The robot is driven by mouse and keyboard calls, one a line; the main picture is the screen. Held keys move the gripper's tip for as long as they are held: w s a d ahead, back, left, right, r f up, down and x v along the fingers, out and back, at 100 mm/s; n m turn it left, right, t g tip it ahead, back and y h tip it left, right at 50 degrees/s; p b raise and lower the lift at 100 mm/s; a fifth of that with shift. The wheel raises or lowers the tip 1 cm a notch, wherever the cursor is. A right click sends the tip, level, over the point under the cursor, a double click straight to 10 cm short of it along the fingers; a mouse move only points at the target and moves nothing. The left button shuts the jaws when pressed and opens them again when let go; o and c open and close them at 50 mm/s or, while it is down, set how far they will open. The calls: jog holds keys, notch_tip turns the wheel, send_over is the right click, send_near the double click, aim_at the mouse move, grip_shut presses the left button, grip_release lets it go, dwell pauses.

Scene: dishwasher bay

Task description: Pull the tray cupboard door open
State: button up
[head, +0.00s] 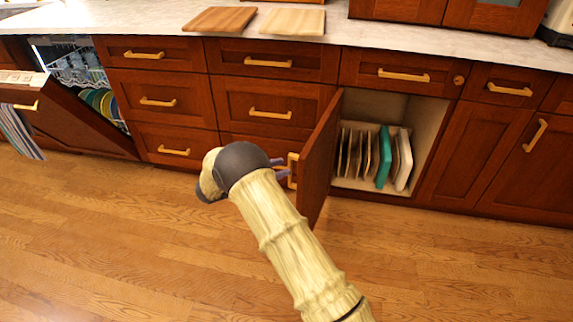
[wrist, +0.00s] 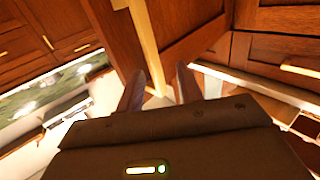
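The tray cupboard door (head: 319,160) stands swung well out from the cabinet. Its brass handle (head: 292,172) is on the door's outer face, near the free edge. My gripper (head: 280,168) is at this handle. In the wrist view the two fingers of my gripper (wrist: 160,90) are spread apart, with a brass bar, seemingly the handle (wrist: 147,45), running down between them. Whether either finger touches it is unclear. The open tray cupboard (head: 424,130) shows several upright boards and trays, including a teal one (head: 384,157) and a white one (head: 403,160).
A dishwasher door (head: 75,115) hangs partly open at the left, with a striped towel (head: 18,132) over it. Two cutting boards (head: 220,19) lie on the counter (head: 130,17). The wooden floor (head: 120,240) around my arm is clear.

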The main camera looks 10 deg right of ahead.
jog(key=p+v, duration=0.2)
jog(key=v, duration=1.2)
jog(key=shift+w+a, duration=0.1)
jog(key=shift+a, duration=0.05)
